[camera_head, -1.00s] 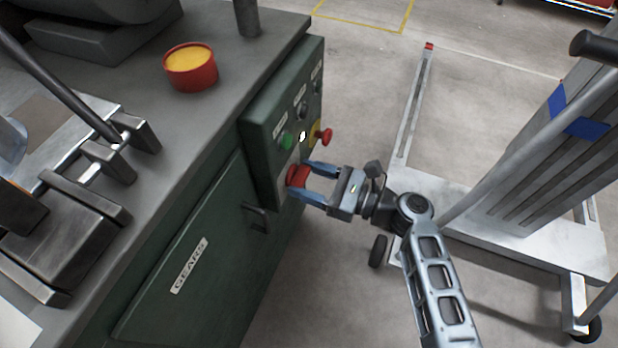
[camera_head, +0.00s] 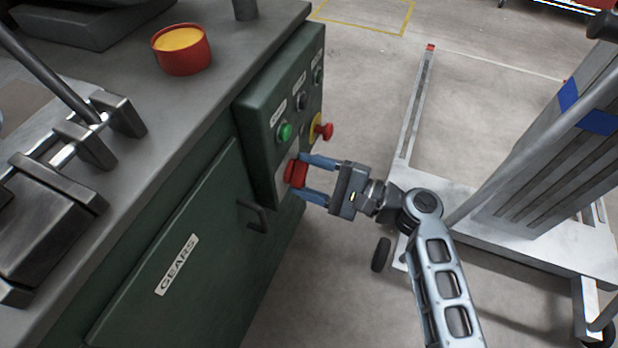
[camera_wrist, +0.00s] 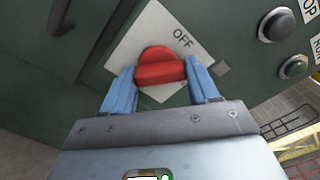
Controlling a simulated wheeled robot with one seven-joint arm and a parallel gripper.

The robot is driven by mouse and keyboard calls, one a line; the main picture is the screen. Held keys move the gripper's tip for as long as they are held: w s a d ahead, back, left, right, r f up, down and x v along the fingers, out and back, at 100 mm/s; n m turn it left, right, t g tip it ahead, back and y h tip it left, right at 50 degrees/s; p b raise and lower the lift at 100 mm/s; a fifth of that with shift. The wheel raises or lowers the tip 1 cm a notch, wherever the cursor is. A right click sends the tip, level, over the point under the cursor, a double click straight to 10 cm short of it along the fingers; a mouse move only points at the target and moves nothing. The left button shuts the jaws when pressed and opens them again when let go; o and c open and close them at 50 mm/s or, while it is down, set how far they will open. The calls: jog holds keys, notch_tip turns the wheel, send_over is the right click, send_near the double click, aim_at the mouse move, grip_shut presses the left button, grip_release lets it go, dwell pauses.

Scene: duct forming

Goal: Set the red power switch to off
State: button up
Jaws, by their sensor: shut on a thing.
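The red power switch (camera_head: 295,173) is a round knob low on the side of the green control box. In the wrist view the red switch (camera_wrist: 160,66) sits on a pale square plate (camera_wrist: 140,40) marked "OFF" at its upper right. My gripper (camera_head: 308,177) reaches it from the right, with one blue finger on each side of the knob. In the wrist view my gripper's fingers (camera_wrist: 162,88) are shut on the knob's raised red grip. The lower part of the plate is hidden behind the gripper.
A green button (camera_head: 284,132) and a red emergency knob on yellow (camera_head: 323,131) sit above the switch. A door handle (camera_head: 254,215) juts out at lower left. A red tub (camera_head: 181,50) stands on the bench. A wheeled metal lift (camera_head: 540,225) stands at right.

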jog(key=shift+s+f+n+b, duration=0.1)
jog(key=shift+n+b, duration=2.3)
jog(key=shift+n, duration=1.3)
jog(key=o, duration=1.1)
jog(key=shift+c, duration=0.2)
jog(key=p+v, duration=0.1)
jog(key=v, duration=0.6)
jog(key=shift+s+d+p, duration=0.15)
jog(key=shift+d+p, duration=0.2)
jog(key=shift+p, duration=0.05)
